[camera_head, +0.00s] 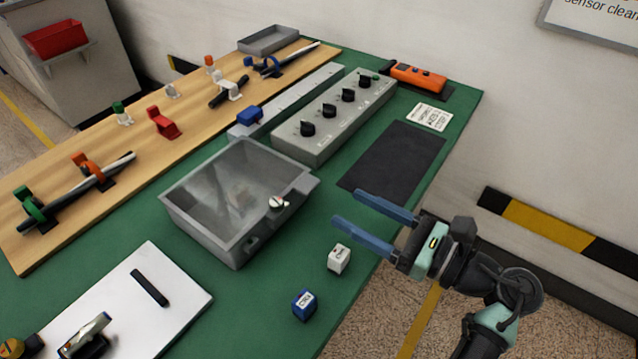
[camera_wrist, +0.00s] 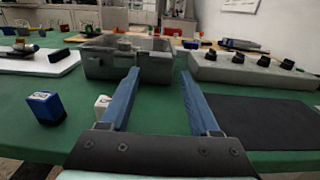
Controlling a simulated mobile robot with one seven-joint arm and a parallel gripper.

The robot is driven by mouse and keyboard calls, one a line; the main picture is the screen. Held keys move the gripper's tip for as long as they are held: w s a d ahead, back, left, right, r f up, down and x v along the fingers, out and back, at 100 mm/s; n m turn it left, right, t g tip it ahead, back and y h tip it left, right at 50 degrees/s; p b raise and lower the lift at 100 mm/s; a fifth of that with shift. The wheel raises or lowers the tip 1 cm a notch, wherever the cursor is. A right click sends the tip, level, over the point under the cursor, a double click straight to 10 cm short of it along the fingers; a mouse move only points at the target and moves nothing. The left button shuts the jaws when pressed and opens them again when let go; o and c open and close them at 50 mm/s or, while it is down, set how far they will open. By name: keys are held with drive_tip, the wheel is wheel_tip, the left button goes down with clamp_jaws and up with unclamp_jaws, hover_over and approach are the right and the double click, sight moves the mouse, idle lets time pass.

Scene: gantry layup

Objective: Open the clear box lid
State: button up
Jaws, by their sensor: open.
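The grey box with the clear lid (camera_head: 225,180) stands on the green table, its lid lying shut over it. The box (camera_wrist: 150,68) also shows ahead of my gripper in the wrist view, with the knob (camera_wrist: 124,44) on top. My gripper (camera_head: 360,209) is open and empty, to the right of the box and apart from it. Its two blue fingers point toward the box side of the table. What lies inside the box is blurred by the lid.
A white cube (camera_head: 339,258) and a blue cube (camera_head: 304,304) lie in front of the box. A grey panel with black knobs (camera_head: 330,122) stands behind it. A dark mat (camera_head: 393,160) lies to the right. A white board (camera_head: 125,305) lies at front left.

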sight(314, 188)
drive_tip(key=x, duration=0.7)
drive_tip(key=shift+w+a, duration=0.25)
clamp_jaws()
idle(1.1)
